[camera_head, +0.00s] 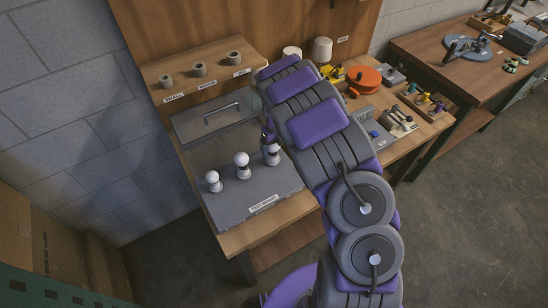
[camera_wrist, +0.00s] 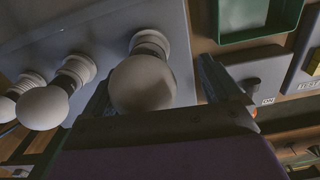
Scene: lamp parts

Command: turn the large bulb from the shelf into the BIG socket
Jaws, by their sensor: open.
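A large white round bulb (camera_wrist: 143,82) stands in a light ribbed socket (camera_wrist: 150,42) on the grey test board in the wrist view. In the head view this bulb (camera_head: 273,158) is the rightmost of three and partly hidden by my arm. My gripper (camera_wrist: 155,88) is open, with one finger on each side of the bulb; I cannot tell whether either finger touches it. The gripper also shows in the head view (camera_head: 268,136), dark and small. The wooden shelf (camera_head: 205,58) holds three grey ring holders, with no bulb in them.
Two other bulbs, a middle one (camera_head: 242,160) and a small one (camera_head: 213,177), stand in sockets to the left on the test board (camera_head: 225,205). An orange round item (camera_head: 364,80) and switch boxes crowd the right.

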